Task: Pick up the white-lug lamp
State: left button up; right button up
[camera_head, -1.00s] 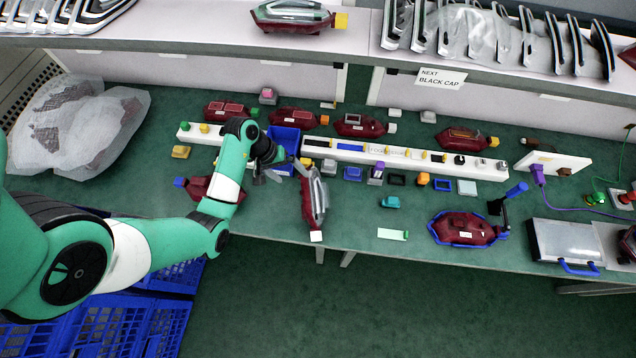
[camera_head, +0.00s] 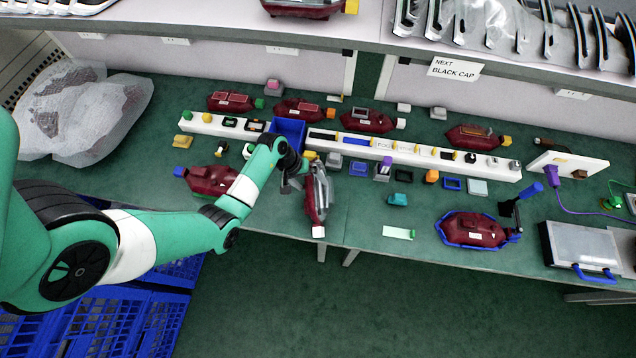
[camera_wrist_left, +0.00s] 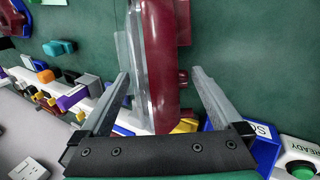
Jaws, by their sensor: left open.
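The white-lug lamp (camera_head: 317,196) is dark red with a clear lens side and a white lug at its near end. It lies on the green bench top near the front edge. In the left wrist view the lamp (camera_wrist_left: 163,65) runs between my two fingers, its white end out of that picture. My left gripper (camera_head: 300,181) is at the lamp's far half in the head view. In the left wrist view the gripper (camera_wrist_left: 160,78) is open, with a finger on each side of the lamp and a gap at the right finger. My right gripper is not in view.
A blue bin (camera_head: 289,131) and a long white rail (camera_head: 350,147) of small parts stand behind the lamp. A red lamp (camera_head: 212,180) lies to the left, another in a blue cradle (camera_head: 441,238) to the right. Bench in front of the rail is partly clear.

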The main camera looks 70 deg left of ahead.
pick_arm(q)
jog(key=shift+f, duration=0.15)
jog(key=shift+c, duration=0.3)
jog(key=c, duration=1.5)
notch_tip(320, 180, up, 18)
jog(key=p, duration=0.5)
jog(key=shift+p, duration=0.3)
